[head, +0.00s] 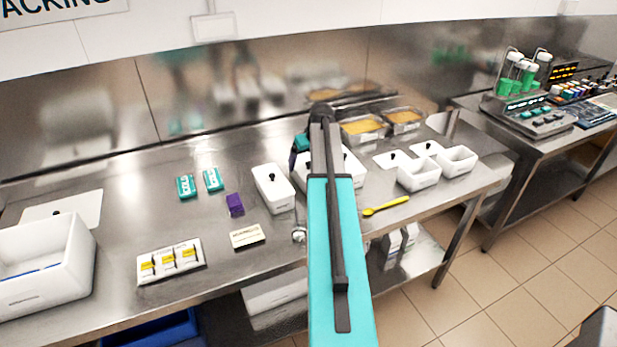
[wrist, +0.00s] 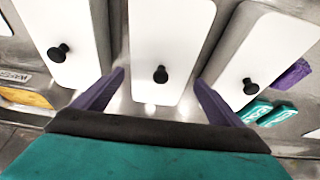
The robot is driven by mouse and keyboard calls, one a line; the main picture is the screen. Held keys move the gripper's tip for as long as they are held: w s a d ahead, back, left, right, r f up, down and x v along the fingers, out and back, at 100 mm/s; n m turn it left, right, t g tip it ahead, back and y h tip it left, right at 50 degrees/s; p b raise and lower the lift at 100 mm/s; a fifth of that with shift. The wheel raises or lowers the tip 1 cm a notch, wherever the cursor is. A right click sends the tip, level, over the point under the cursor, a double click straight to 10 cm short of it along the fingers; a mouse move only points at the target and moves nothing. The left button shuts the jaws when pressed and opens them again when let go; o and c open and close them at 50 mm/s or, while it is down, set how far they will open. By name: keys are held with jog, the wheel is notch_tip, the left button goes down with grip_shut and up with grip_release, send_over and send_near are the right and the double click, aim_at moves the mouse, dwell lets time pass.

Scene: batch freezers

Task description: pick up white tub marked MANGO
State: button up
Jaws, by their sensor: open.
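Three white tubs with white lids and black knobs stand side by side in the wrist view: a left one (wrist: 62,40), a middle one (wrist: 165,35) and a right one (wrist: 262,60). My gripper (wrist: 160,78) is open and empty, its purple fingers on either side of the middle tub's near end. I cannot tell whether they touch it. A small dark-lettered label (wrist: 14,76) shows beside the left tub, too blurred to read surely. In the head view one lidded tub (head: 273,188) stands clear left of my arm, while my arm partly hides another (head: 353,166). I cannot read MANGO on any tub.
Two open white tubs (head: 418,174) (head: 457,161) and a yellow spoon (head: 386,206) lie right of my arm. Metal pans of orange food (head: 362,127) stand behind. The steel table's left middle is mostly clear.

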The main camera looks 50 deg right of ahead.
jog(key=shift+p+x, duration=0.55)
jog(key=shift+x, duration=0.95)
jog(key=c, duration=2)
jog(key=shift+r, duration=0.15)
jog(key=shift+r+b, duration=1.75)
jog(key=shift+r, duration=3.15)
